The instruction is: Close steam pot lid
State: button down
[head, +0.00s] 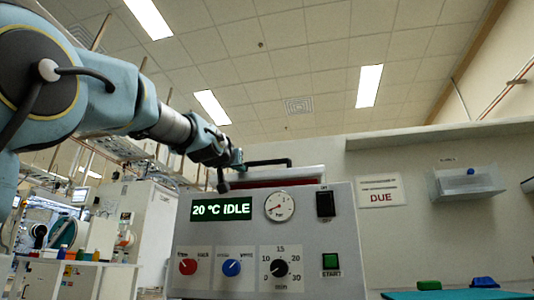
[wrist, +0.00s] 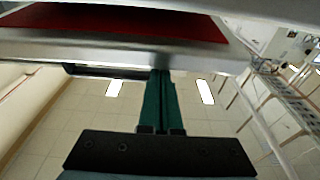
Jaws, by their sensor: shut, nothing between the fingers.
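The steam pot (head: 265,240) is a grey box with a green-lit display reading "20 °C IDLE", a dial, knobs and switches on its front. Its pale metal lid (head: 290,172) shows edge-on at the top, with a dark red band beneath it and a black bar handle (head: 268,162) above. The lid is not seated flat as far as I can see; its exact angle is unclear. In the wrist view the lid's metal edge (wrist: 110,48) and a red panel fill the top. My gripper (wrist: 161,75) is shut and empty, its green fingertips at or near that edge; contact is unclear.
A wall shelf holder (head: 468,183) and a "DUE" sign (head: 381,192) are on the right wall. A green block (head: 429,285) and a blue one (head: 484,282) lie at lower right. White equipment (head: 145,215) and a rack stand at left.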

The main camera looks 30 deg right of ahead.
aim_at(243, 185)
jog(key=f+b, duration=0.2)
jog(key=f, duration=0.1)
jog(key=f+b, duration=0.1)
jog(key=f, duration=0.1)
jog(key=shift+s+a, duration=0.2)
jog(key=shift+s, duration=0.05)
jog(key=shift+f+b, duration=0.65)
jog(key=shift+f, duration=0.05)
notch_tip(243, 185, up, 6)
jog(key=p, duration=0.4)
jog(key=shift+s+a+f, duration=0.15)
jog(key=shift+s+a, duration=0.2)
jog(key=shift+s, duration=0.05)
jog(key=s+a+f+b, duration=0.1)
jog(key=s+a+f, duration=0.4)
jog(key=shift+s+f, duration=0.25)
jog(key=shift+f, duration=0.1)
jog(key=shift+a, duration=0.15)
